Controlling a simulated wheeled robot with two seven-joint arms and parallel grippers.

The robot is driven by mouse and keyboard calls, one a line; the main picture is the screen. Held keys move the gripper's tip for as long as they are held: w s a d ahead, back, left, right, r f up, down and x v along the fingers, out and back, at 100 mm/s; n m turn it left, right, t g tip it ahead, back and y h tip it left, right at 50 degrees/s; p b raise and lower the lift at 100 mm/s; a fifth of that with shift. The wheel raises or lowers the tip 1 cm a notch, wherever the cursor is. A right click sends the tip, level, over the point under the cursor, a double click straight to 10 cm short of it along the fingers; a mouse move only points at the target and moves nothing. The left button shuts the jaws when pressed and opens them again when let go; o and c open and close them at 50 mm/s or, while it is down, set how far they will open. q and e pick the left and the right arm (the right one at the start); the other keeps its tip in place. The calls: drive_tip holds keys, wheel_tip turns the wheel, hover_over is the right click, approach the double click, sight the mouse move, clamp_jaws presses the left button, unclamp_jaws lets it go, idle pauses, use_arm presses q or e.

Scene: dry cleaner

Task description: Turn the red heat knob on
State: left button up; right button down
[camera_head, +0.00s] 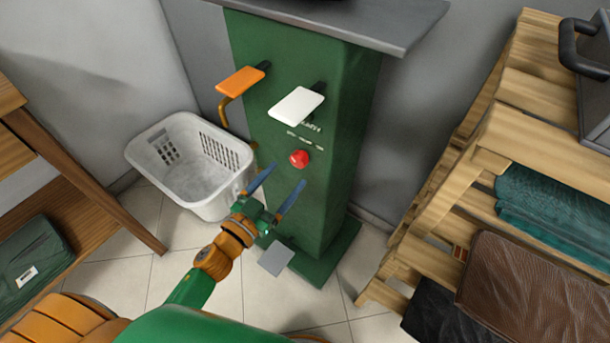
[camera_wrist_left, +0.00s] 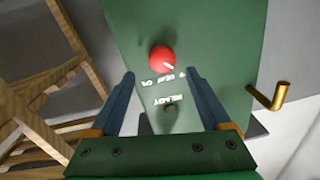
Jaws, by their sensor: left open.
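The red heat knob (camera_head: 299,159) is a small round knob on the front of a green machine column (camera_head: 325,200), below a white lever plate (camera_head: 297,105). My left gripper (camera_head: 277,180) is open and empty, in front of the column and just below the knob in the head view. In the left wrist view the knob (camera_wrist_left: 162,59) lies ahead between and beyond the two blue fingers, apart from them. A pale pointer mark shows on the knob, and white lettering is printed beside it. My right gripper is not in view.
An orange lever plate (camera_head: 240,81) juts from the column's left, above a brass hook (camera_head: 224,112). A white laundry basket (camera_head: 190,170) stands left of the column. A wooden shelf (camera_head: 470,150) with folded fabrics is at right. A grey pedal (camera_head: 276,258) sits low in front.

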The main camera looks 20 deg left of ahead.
sight(297, 162)
use_arm(q)
drive_tip(key=x, duration=0.4)
drive_tip(key=shift+w+a, duration=0.15)
drive_tip(key=shift+w, duration=0.3)
clamp_jaws()
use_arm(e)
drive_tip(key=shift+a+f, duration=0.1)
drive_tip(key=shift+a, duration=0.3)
